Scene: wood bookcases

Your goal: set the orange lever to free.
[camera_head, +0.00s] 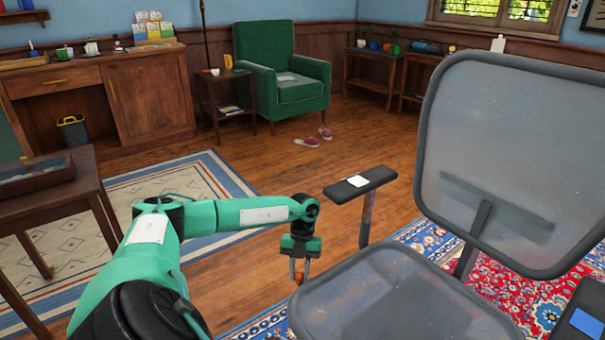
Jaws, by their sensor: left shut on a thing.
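The orange lever (299,279) is a small orange piece low beside the left edge of the grey mesh seat of an office chair (400,300). My left gripper (299,268) points down over it and is shut on it, with the fingers on either side. Most of the lever is hidden between the fingers, and the underside of the seat is out of sight. Any marking for the lever's setting cannot be seen. My right gripper is not in view.
The chair's armrest (360,185) stands just right of my left gripper, and its mesh backrest (510,150) rises at the right. A wooden table (45,213) is at the left. Open wooden floor (250,175) lies behind, before a green armchair (283,70).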

